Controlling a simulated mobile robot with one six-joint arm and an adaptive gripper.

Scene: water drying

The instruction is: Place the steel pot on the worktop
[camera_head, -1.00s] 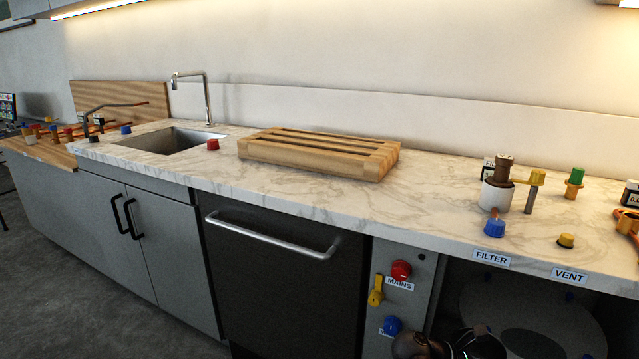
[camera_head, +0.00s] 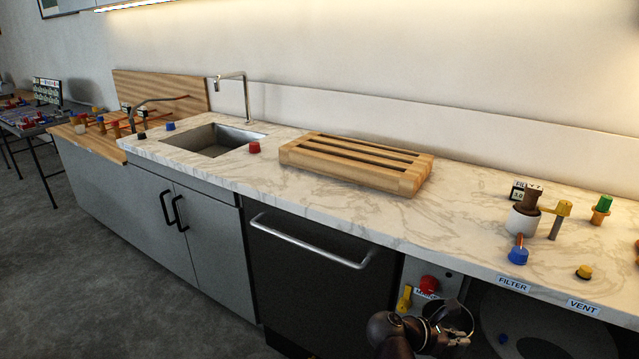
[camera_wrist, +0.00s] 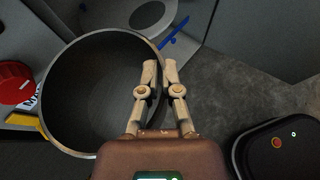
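The steel pot (camera_wrist: 95,95) is seen from above in the wrist view, with a round rim and a dark, empty-looking inside. My gripper (camera_wrist: 159,68) has its two fingers close together at the pot's right side, with the rim between them. In the head view the pot (camera_head: 458,320) is partly seen at the bottom, beside my dark wrist, in front of the cabinet and below counter height. The marble worktop (camera_head: 350,212) runs across the head view, above and behind the pot.
A slatted wooden board (camera_head: 355,162) lies on the worktop, right of the sink (camera_head: 212,140) and red knob (camera_head: 254,147). Filter fittings (camera_head: 523,215) and knobs stand at the right. Marble between board and fittings is clear. The red mains knob (camera_wrist: 14,83) is near the pot.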

